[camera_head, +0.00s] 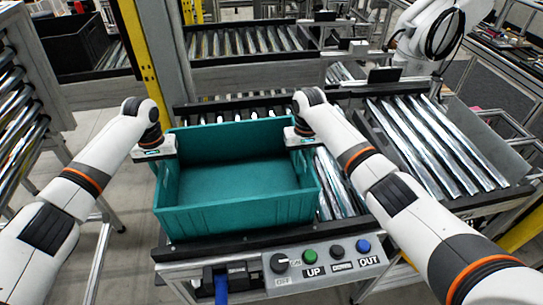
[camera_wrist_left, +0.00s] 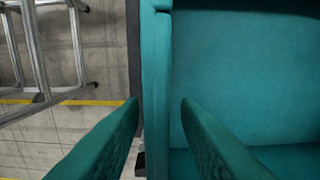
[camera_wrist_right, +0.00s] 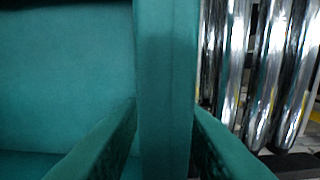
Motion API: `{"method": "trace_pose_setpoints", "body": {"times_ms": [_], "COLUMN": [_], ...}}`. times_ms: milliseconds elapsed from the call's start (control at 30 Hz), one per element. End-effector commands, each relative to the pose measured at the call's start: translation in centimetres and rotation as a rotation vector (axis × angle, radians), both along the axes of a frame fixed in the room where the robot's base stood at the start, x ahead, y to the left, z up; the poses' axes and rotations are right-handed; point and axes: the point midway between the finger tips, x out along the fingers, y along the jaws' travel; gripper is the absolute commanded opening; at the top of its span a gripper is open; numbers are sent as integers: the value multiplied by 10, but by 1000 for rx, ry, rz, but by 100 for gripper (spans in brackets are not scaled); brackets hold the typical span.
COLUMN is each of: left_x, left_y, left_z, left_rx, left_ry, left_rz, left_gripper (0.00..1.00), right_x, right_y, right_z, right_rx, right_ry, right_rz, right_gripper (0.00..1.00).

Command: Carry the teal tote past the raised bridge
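The teal tote (camera_head: 236,206) is empty and upright on a roller conveyor (camera_head: 332,190) in front of me. My left gripper (camera_head: 154,151) is at its left rim; in the left wrist view its fingers (camera_wrist_left: 160,105) straddle the tote's left wall (camera_wrist_left: 156,60), with a slight gap on the inner side. My right gripper (camera_head: 301,136) is at the right rim; in the right wrist view its fingers (camera_wrist_right: 166,105) lie close against both sides of the right wall (camera_wrist_right: 166,50). A roller section (camera_head: 430,140) stands right of the tote; I cannot tell whether it is the raised bridge.
A control panel (camera_head: 324,268) with buttons and a knob is at the conveyor's front edge. A yellow post (camera_head: 141,60) rises behind the tote's left side. Another roller conveyor (camera_head: 245,42) runs behind. A white robot arm (camera_head: 435,28) stands at the back right. Floor shows at left.

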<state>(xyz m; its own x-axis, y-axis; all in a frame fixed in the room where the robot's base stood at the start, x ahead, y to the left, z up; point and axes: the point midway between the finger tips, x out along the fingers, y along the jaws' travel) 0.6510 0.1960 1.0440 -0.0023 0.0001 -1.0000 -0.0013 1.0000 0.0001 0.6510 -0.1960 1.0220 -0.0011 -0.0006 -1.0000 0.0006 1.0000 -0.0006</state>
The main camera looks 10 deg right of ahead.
Motion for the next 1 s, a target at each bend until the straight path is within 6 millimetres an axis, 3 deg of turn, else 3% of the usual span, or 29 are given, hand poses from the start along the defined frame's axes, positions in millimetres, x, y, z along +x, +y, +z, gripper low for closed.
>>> {"method": "trace_pose_setpoints", "body": {"times_ms": [300,500,767,1000], "left_x": [1,1,0,0], "left_y": [1,1,1,1], "left_z": [68,98,108,108], "left_rx": [1,1,1,1], "left_ry": [-5,-3,-1,-1], "left_rz": [0,2,2,2], "left_gripper": [29,29,29,29], "right_x": [0,0,1,1], "right_y": [1,1,1,1], "right_z": [0,0,13,63], "right_rx": [1,1,1,2], "right_ry": [0,0,-3,-5], "right_rz": [1,1,1,1], "right_gripper": [29,29,29,29]}}
